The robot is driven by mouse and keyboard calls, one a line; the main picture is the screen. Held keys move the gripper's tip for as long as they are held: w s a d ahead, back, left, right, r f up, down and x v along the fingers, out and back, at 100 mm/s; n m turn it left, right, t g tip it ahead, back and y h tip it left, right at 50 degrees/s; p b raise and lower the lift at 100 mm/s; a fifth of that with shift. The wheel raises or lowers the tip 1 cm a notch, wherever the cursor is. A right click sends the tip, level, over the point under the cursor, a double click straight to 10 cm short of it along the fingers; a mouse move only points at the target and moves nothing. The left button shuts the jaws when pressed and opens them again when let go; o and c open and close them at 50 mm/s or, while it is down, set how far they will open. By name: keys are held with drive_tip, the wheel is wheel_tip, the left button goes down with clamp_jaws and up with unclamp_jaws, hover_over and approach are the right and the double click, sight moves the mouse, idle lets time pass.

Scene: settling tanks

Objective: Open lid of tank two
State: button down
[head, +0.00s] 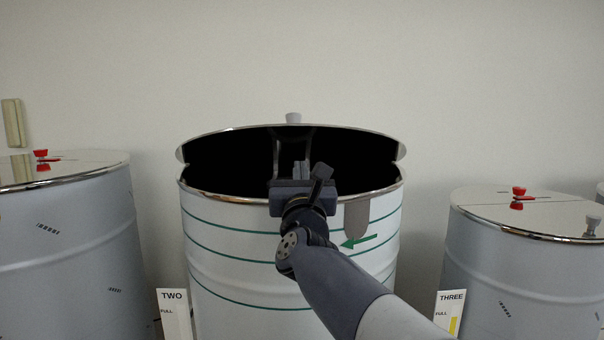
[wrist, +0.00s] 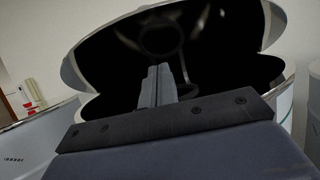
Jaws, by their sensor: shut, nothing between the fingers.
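Tank two (head: 230,255) is the white drum with green rings in the middle of the head view, behind the sign (head: 174,310) reading TWO. Its lid (head: 222,131) is tilted up, with a dark gap between lid and rim; a grey knob (head: 293,118) shows at its top edge. My gripper (head: 301,168) is at the front of the opening, its fingers shut and empty, in front of the dark inside. In the wrist view the fingers (wrist: 157,84) point into the gap below the raised lid (wrist: 85,75). Whether they touch the lid is unclear.
Another tank (head: 70,240) with a closed lid and red handle (head: 42,160) stands at left. Tank three (head: 520,275) stands at right, closed, with a red handle (head: 518,198) and its sign (head: 449,312). A plain wall is behind. A green arrow (head: 360,240) marks tank two's front.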

sight(298, 133)
drive_tip(key=shift+w+r+p, duration=2.15)
drive_tip(key=shift+w+r, duration=0.5)
drive_tip(key=shift+w, duration=0.05)
